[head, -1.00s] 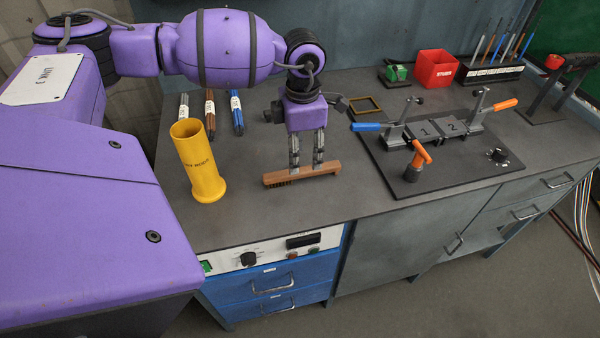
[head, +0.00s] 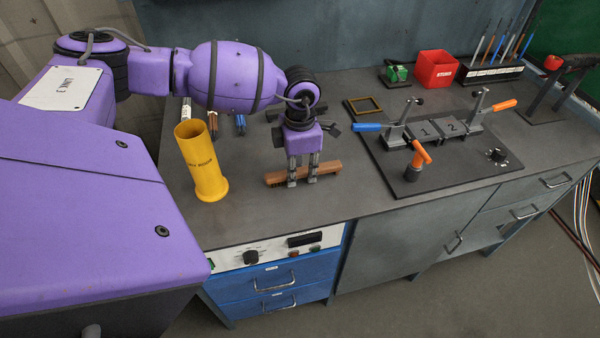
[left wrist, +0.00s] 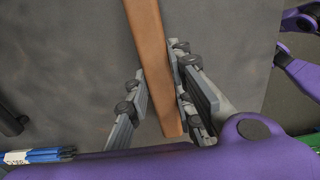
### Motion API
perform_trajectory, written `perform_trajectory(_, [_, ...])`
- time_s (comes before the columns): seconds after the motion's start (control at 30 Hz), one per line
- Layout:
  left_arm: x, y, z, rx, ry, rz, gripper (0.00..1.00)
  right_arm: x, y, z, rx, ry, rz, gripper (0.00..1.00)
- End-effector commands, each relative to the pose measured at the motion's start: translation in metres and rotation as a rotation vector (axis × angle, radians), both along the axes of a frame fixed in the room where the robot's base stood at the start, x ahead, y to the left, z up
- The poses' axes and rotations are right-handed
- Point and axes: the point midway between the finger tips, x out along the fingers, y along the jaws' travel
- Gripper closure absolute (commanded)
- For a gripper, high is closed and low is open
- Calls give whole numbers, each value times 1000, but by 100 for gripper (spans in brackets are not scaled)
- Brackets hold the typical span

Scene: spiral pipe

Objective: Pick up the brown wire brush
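The brown wire brush (head: 328,171) lies on the grey bench top, right of the yellow cylinder. In the head view my left gripper (head: 302,183) points down at the brush, with its fingers overlapping the brush's middle. In the left wrist view the brush (left wrist: 147,40) runs between the two fingers of my left gripper (left wrist: 158,62). One finger is on each side, apart enough that the gripper looks open, very close to the brush. Firm contact cannot be made out. The brush's bristles are mostly hidden. My right gripper is not in view.
The yellow cylinder (head: 203,165) stands upright left of the brush. A black fixture plate (head: 440,180) with clamps is to the right. An empty brass frame (head: 363,105) and a red box (head: 436,69) are further back. Handled tools behind the cylinder are partly hidden by my arm.

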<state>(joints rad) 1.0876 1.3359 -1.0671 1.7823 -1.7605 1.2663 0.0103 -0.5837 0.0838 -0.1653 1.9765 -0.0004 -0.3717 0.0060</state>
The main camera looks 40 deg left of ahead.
Motion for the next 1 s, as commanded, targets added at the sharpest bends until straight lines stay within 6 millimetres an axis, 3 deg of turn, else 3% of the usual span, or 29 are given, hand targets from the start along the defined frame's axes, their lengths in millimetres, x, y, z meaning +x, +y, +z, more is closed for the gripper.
perform_trajectory(0.1, [0, 0, 0, 0, 0, 0, 100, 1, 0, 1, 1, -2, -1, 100])
perform_trajectory(0.57, [1, 0, 10, -1, -2, 0, 100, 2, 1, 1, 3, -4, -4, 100])
perform_trajectory(0.73, [1, -1, 36, 0, -5, -3, 100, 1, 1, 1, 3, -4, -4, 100])
perform_trajectory(1.0, [-40, -38, 95, 1, -2, -7, 100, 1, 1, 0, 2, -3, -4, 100])
